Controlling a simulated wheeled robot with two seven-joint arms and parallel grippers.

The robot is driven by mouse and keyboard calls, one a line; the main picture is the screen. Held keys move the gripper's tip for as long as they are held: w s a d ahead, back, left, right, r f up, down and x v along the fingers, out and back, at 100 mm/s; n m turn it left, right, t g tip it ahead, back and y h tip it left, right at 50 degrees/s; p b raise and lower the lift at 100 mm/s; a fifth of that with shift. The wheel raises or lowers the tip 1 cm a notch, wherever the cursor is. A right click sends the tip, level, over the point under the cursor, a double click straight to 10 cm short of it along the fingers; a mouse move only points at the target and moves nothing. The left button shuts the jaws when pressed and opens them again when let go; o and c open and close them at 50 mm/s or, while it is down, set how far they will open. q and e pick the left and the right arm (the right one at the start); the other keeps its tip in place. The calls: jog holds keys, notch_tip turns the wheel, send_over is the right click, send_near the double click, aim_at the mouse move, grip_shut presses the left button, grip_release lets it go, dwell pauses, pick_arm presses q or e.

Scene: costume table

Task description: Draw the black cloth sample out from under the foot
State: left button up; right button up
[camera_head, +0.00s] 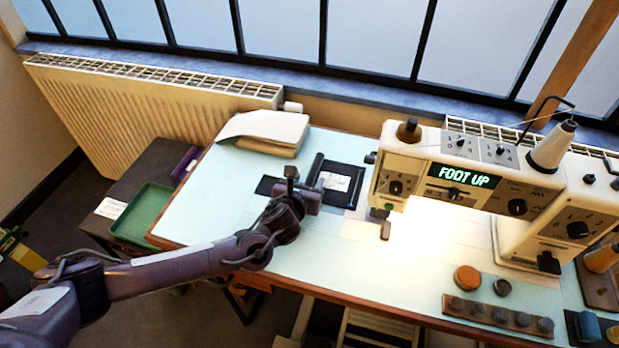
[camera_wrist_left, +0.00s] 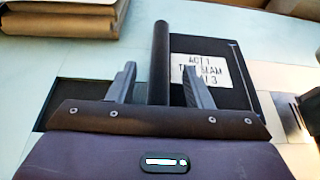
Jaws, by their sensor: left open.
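The black cloth sample (camera_head: 352,172) lies flat on the table, left of the sewing machine's foot (camera_head: 380,217). My left gripper (camera_head: 302,184) is open over the left part of the sample. In the wrist view its fingers (camera_wrist_left: 160,88) stand either side of the strip; contact cannot be told. The sample looks apart from the foot. My right gripper is not in view.
The sewing machine (camera_head: 450,170) stands to the right, its display reading "FOOT UP". A folded cream cloth stack (camera_head: 265,130) lies at the back left. A green tray (camera_head: 145,212) stands beyond the table's left edge.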

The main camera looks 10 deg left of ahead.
pick_arm(q)
jog(key=v, duration=0.5)
jog(key=shift+s, duration=0.1)
dwell(0.3)
